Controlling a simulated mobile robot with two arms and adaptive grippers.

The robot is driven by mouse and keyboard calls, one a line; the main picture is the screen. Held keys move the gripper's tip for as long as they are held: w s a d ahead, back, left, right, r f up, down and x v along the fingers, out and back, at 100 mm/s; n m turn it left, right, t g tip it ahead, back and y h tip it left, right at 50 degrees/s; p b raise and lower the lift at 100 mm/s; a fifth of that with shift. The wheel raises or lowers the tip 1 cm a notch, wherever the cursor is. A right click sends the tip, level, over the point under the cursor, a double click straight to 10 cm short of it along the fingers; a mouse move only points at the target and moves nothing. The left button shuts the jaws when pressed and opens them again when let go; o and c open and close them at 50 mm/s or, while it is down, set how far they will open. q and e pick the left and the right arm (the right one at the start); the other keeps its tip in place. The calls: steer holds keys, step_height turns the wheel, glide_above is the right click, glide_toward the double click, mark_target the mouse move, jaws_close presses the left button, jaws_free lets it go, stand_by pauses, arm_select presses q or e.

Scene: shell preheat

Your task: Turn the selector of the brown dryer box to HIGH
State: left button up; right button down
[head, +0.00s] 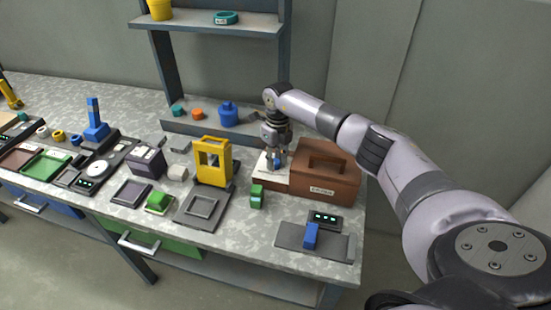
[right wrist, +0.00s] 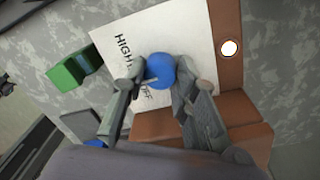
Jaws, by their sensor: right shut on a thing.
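The blue selector knob (right wrist: 160,70) sits on this panel. My right gripper (right wrist: 158,80) reaches down over the panel and is shut on the blue knob, a finger on each side. The fingers hide part of the lettering; the exact setting cannot be told. My left gripper is not in view.
A green block (head: 257,196) stands just left of the box. A grey pad with a blue block (head: 311,235) and a small display lie in front. A yellow frame (head: 212,160) stands further left. A shelf (head: 207,20) rises behind.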

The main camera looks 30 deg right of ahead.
mark_target(277, 162)
steer(key=m+p, duration=0.1)
steer(key=m, duration=0.3)
steer(key=shift+r+m, duration=0.1)
steer(key=shift+m, duration=0.2)
steer(key=m+p, duration=0.1)
steer(key=m, duration=0.3)
steer(key=shift+m+p, duration=0.35)
steer(key=shift+m, duration=0.05)
steer(key=shift+a, duration=0.1)
steer(key=c, duration=1.3)
jaws_free()
steer(key=shift+r, duration=0.15)
steer(key=r, duration=1.1)
steer(key=shift+s+d+r, duration=0.25)
steer(key=shift+r, duration=0.05)
